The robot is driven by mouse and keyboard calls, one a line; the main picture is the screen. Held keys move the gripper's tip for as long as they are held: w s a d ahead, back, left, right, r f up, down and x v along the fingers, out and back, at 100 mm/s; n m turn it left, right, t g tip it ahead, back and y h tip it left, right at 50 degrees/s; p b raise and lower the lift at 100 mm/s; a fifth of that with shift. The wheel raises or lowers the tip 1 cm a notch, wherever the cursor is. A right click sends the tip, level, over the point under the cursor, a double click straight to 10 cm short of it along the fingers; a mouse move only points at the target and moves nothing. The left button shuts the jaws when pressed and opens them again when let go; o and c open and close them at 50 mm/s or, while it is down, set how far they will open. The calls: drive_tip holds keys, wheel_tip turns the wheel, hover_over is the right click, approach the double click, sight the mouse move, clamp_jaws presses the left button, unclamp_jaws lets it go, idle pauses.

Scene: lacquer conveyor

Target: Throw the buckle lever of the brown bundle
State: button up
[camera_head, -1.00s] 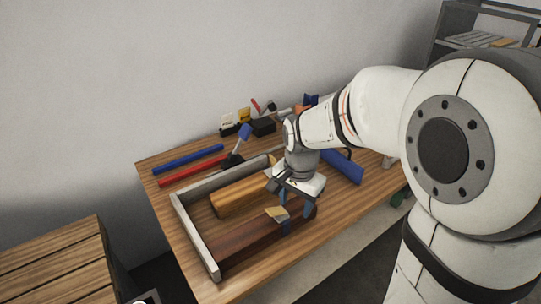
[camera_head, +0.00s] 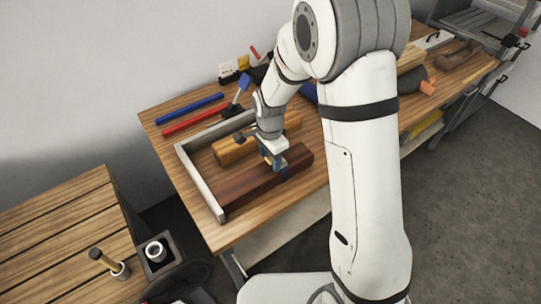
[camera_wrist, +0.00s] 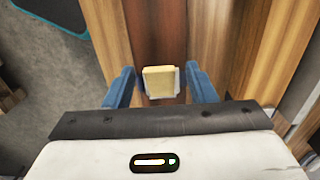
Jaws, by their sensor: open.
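The brown bundle (camera_head: 248,189) is a long dark block lying at the front of the grey frame on the bench. It also shows at the top of the wrist view (camera_wrist: 155,30). Its buckle lever (camera_wrist: 158,82) has a yellow tab, seen beside a pale metal part. My gripper (camera_wrist: 160,88) points down over the bundle, its blue fingers open on either side of the yellow tab with gaps to both. In the head view my gripper (camera_head: 273,160) is at the buckle, which it partly hides. I cannot tell the lever's exact angle.
A lighter orange-brown bundle (camera_head: 235,151) lies behind, within the grey frame (camera_head: 200,184). Blue (camera_head: 189,108) and red (camera_head: 191,123) bars lie at the back left. A slatted wooden table (camera_head: 62,232) stands at the left. Clear bench top lies in front of the frame.

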drive_tip(key=shift+f, duration=0.15)
drive_tip(key=shift+c, duration=0.4)
drive_tip(key=c, duration=0.9)
drive_tip(key=b, duration=0.2)
drive_tip(key=f+t+h+b, duration=0.1)
drive_tip(key=b, duration=0.1)
drive_tip(key=shift+s+a+f, duration=0.15)
drive_tip(key=shift+a+f, duration=0.1)
drive_tip(key=shift+s+t+h+b, duration=0.1)
drive_tip(key=shift+t+h+b, duration=0.2)
drive_tip(key=shift+h+b, duration=0.65)
drive_tip(key=shift+a+y+b, duration=0.1)
drive_tip(key=shift+y+b, duration=0.15)
drive_tip(key=shift+b, duration=0.05)
drive_tip(key=shift+r, duration=0.1)
drive_tip(key=o, duration=1)
